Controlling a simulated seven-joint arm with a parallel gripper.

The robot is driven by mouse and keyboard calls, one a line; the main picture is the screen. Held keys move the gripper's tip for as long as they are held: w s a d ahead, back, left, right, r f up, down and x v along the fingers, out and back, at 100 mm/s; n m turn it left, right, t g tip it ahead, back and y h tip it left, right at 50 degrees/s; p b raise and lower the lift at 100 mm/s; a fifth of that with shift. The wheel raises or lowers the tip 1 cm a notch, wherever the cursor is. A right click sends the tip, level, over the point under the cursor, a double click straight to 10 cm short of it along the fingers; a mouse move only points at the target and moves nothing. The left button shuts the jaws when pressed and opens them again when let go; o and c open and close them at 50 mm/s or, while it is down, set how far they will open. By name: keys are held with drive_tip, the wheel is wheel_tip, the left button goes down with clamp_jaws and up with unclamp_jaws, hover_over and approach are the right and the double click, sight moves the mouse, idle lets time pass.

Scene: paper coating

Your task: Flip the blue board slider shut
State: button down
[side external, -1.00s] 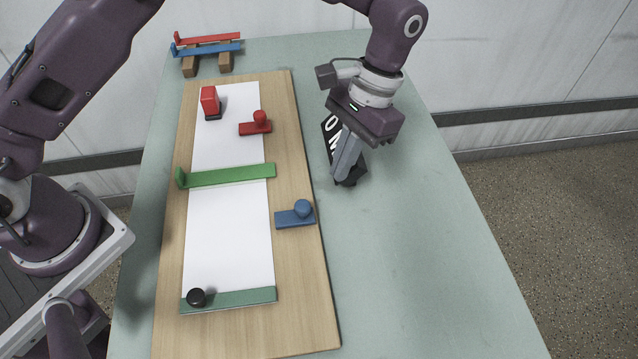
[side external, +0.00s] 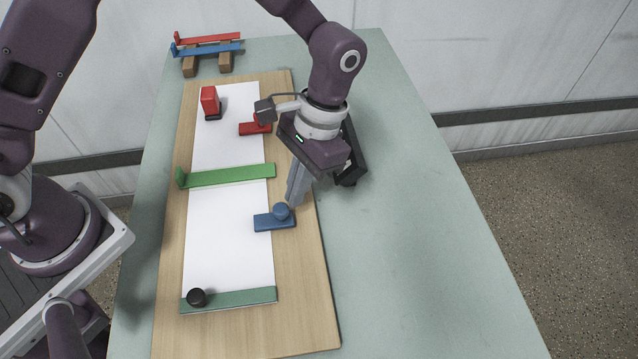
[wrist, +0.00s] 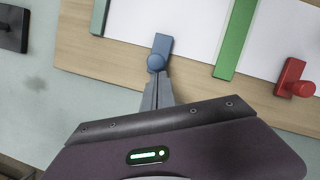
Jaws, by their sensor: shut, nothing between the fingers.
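The blue board slider (side external: 267,222) is a flat blue block with a round knob on its right end. It lies on the wooden board (side external: 305,305), with its left end over the right edge of the white paper (side external: 228,225). My gripper (side external: 293,204) is shut and empty, its fingertips at the right side of the blue knob. In the wrist view my gripper (wrist: 157,78) is right at the knob of the blue slider (wrist: 160,50); I cannot tell whether they touch.
A red slider (side external: 250,128) sits farther up the board, and a green bar (side external: 225,176) crosses the paper. A black knob (side external: 196,297) is on the lower green strip (side external: 248,297). The table's right side is clear.

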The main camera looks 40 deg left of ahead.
sight(271, 216)
drive_tip(key=shift+s+a, duration=1.05)
drive_tip(key=shift+s, duration=0.05)
drive_tip(key=w, duration=0.1)
drive_tip(key=w+d, duration=0.1)
drive_tip(key=w, duration=0.2)
drive_tip(key=shift+w+d+r, duration=0.1)
drive_tip(key=shift+d+r, duration=0.1)
drive_tip(key=shift+d, duration=0.05)
drive_tip(key=v, duration=1)
